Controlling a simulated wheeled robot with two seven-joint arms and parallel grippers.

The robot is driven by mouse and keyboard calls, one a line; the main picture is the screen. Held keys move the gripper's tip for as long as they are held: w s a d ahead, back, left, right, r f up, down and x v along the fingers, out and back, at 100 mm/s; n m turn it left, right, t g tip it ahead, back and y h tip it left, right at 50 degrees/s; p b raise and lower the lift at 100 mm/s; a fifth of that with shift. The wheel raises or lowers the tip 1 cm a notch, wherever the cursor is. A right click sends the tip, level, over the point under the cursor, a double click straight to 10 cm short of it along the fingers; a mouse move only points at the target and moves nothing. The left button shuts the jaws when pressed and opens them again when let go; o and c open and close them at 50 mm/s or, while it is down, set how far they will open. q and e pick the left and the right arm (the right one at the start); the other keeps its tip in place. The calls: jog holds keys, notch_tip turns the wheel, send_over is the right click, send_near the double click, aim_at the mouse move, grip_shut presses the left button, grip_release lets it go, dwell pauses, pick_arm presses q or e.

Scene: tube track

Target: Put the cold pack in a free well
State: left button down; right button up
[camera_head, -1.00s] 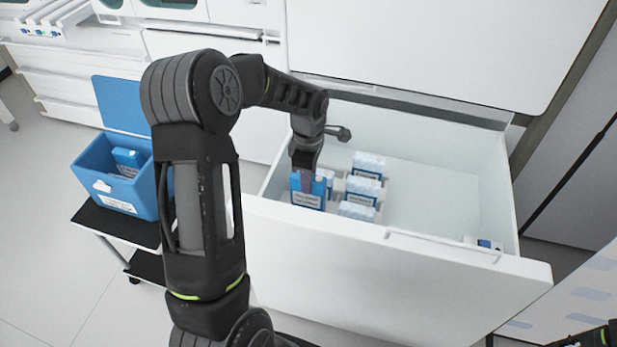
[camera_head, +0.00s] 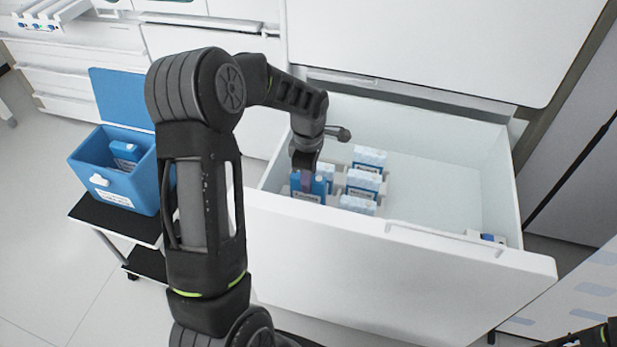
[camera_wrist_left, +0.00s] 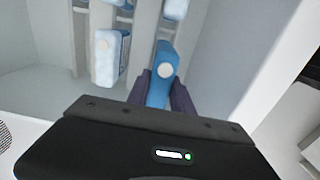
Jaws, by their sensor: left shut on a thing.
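The blue cold pack (camera_head: 310,188) with a white label is upright inside the open drawer, at its front left. My left gripper (camera_head: 305,176) reaches down into the drawer and is shut on the top of this pack. In the left wrist view the pack (camera_wrist_left: 163,66) shows its blue edge and a pale round spot between the fingers (camera_wrist_left: 163,96). Frosted packs (camera_head: 363,183) stand in the rack to its right. The pack's lower end is hidden behind the drawer front, so I cannot tell whether it rests in a well.
The white drawer (camera_head: 400,265) has a high front wall, and its right part is mostly bare. A small item (camera_head: 492,239) lies at its front right corner. A blue open box (camera_head: 88,165) holding another blue pack (camera_head: 126,152) stands on a black cart (camera_head: 100,218) at the left.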

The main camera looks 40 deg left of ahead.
pick_arm(q)
jog(key=shift+f+b, duration=0.45)
jog(key=shift+f, duration=0.35)
jog(key=shift+f+b, duration=1)
jog(key=shift+f, duration=0.4)
jog(key=shift+f+b, duration=0.3)
jog(key=shift+f, duration=0.1)
jog(key=c, duration=1)
grip_release()
jog(key=shift+c, duration=0.2)
